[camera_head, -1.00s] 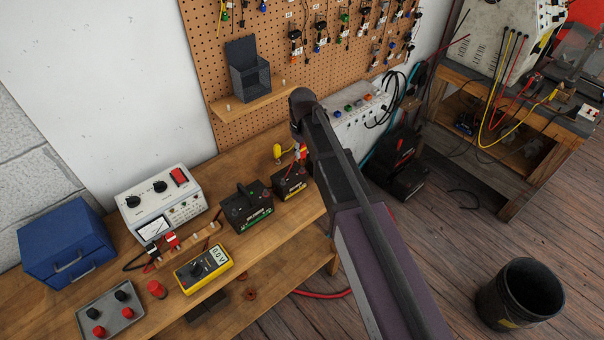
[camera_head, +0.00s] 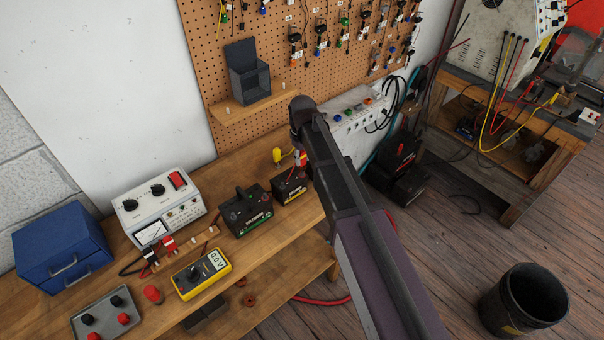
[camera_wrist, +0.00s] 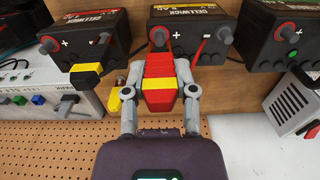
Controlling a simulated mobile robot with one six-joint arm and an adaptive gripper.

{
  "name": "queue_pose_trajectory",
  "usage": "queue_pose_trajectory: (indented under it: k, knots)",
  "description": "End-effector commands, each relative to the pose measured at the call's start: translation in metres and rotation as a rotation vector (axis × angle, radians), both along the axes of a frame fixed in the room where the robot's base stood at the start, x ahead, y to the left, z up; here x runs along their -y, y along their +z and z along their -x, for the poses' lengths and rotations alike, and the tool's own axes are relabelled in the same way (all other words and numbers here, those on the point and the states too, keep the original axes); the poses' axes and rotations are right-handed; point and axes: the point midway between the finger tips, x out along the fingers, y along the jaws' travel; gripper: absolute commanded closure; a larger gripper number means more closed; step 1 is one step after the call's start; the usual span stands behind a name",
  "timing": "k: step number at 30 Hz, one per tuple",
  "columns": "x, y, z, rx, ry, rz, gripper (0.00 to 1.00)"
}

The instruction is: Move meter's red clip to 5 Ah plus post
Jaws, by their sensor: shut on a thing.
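My gripper (camera_wrist: 158,92) is shut on a red clip with a yellow band (camera_wrist: 160,70), seen in the wrist view. The clip is just in front of the middle black battery (camera_wrist: 188,18), close to its red plus post (camera_wrist: 159,37); I cannot tell whether they touch. The battery's Ah figure is too small to read surely. In the head view the red clip (camera_head: 300,158) shows above the yellow-striped battery (camera_head: 290,187), and my arm hides the area right of it. The yellow multimeter (camera_head: 202,274) reads about 0.0 V.
A green-striped battery (camera_head: 246,210) stands left of the yellow-striped one. In the wrist view, a battery at left (camera_wrist: 88,30) has a yellow-and-black clip (camera_wrist: 88,74) by it.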

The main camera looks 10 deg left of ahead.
Motion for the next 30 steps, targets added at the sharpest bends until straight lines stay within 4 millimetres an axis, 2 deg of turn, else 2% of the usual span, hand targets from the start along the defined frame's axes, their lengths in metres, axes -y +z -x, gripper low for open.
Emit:
queue_pose_trajectory:
  k: [13, 25, 26, 27, 30]
  knots:
    - [0.000, -0.018, 0.000, 0.000, 0.000, 0.000, 0.87]
    - [0.000, -0.019, 0.000, 0.000, 0.000, 0.000, 0.87]
    - [0.000, -0.019, 0.000, 0.000, 0.000, 0.000, 0.61]
    - [0.000, -0.019, 0.000, 0.000, 0.000, 0.000, 0.49]
    - [0.000, -0.019, 0.000, 0.000, 0.000, 0.000, 0.24]
